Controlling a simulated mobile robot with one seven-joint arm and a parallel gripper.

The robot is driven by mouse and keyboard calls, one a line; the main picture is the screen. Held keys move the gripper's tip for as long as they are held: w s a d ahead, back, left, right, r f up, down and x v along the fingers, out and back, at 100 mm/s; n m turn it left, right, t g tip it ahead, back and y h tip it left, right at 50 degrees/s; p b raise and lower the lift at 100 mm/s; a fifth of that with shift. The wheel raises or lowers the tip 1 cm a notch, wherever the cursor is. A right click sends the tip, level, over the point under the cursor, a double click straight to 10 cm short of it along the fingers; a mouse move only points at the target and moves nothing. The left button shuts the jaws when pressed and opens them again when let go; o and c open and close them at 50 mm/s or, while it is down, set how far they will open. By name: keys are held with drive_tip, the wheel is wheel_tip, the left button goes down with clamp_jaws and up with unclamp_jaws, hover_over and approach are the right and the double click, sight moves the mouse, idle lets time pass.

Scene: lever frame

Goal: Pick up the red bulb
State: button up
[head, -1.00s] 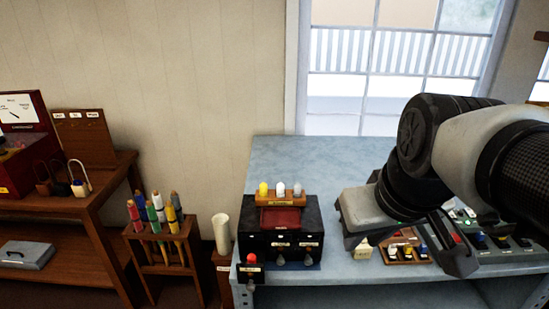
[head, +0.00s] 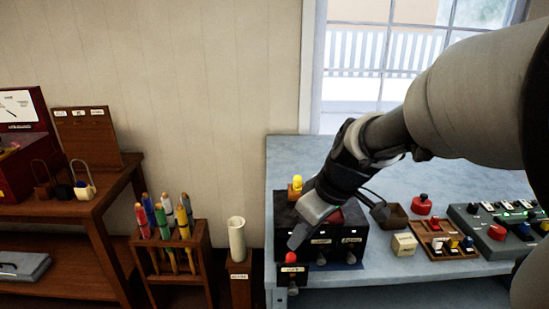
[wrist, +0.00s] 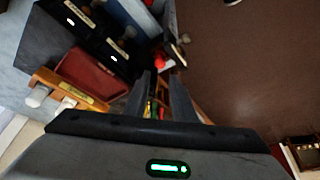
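The red bulb (head: 291,257) is a small round red top on a small dark labelled block at the front left corner of the black box (head: 338,249). My gripper (head: 297,240) points down just above and behind it, in front of the black box. In the wrist view the red bulb (wrist: 161,62) shows just past the tips of my gripper (wrist: 163,76), near the line between them. The two fingers are apart with nothing held. I cannot tell whether a finger touches the bulb.
White bulbs (wrist: 38,96) show in the wrist view. Right on the bench are a cream block (head: 404,246) and a switch panel (head: 500,228). A wooden stand (head: 238,280) with a white tube is at left.

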sight(292, 254)
drive_tip(key=shift+d+x, duration=0.2)
drive_tip(key=shift+x, duration=3.35)
drive_tip(key=shift+s+f, duration=0.1)
drive_tip(key=shift+s, duration=0.05)
drive_tip(key=shift+c, duration=0.5)
